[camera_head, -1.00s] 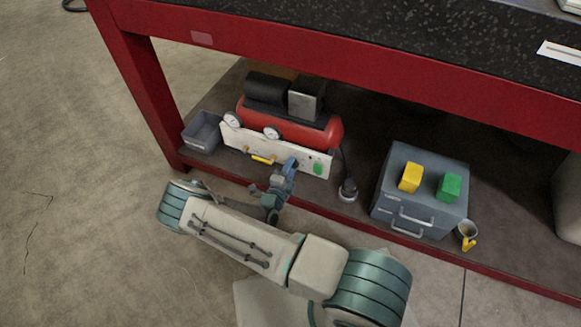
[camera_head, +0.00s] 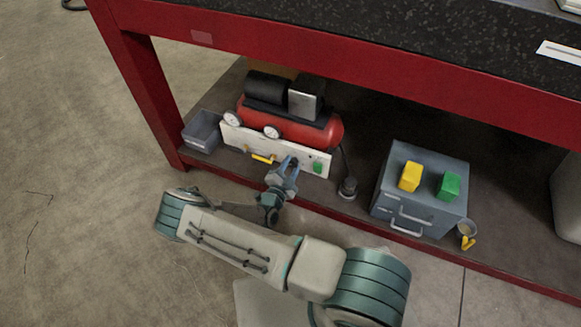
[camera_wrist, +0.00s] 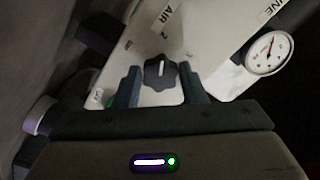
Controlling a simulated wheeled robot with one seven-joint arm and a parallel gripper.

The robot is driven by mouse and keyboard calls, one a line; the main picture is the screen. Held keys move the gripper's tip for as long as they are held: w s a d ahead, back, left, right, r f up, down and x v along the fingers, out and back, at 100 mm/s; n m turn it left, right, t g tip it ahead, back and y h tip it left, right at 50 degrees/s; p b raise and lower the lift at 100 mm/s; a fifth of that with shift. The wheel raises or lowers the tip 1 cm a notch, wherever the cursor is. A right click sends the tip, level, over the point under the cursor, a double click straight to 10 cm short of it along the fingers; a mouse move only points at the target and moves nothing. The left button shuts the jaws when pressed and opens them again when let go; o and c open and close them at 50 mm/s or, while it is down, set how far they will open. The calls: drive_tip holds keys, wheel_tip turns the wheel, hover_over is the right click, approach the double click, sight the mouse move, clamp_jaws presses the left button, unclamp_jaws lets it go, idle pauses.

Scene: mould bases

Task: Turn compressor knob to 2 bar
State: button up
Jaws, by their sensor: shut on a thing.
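The red compressor (camera_head: 300,128) stands on the lower shelf with a pale control panel (camera_head: 232,136) in front. In the wrist view the dark lobed knob (camera_wrist: 160,72) sits on that panel (camera_wrist: 207,45), with a short white pointer line on its face. My gripper (camera_wrist: 162,84) has one finger on each side of the knob and is shut on it. In the head view my gripper (camera_head: 287,165) reaches the panel's right part and hides the knob. A round white gauge (camera_wrist: 268,53) shows in the wrist view; its reading is too small to tell.
A yellow handle (camera_head: 262,159) and a green button (camera_head: 318,167) flank my gripper. A grey bin (camera_head: 202,132) stands left. A grey drawer box (camera_head: 425,175) stands right, beyond a dark round object (camera_head: 348,189). The red bench (camera_head: 340,62) overhangs the shelf.

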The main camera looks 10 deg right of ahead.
drive_tip(key=shift+s, duration=0.1)
drive_tip(key=o, duration=1)
drive_tip(key=p+v, duration=0.3)
drive_tip(key=v, duration=1.1)
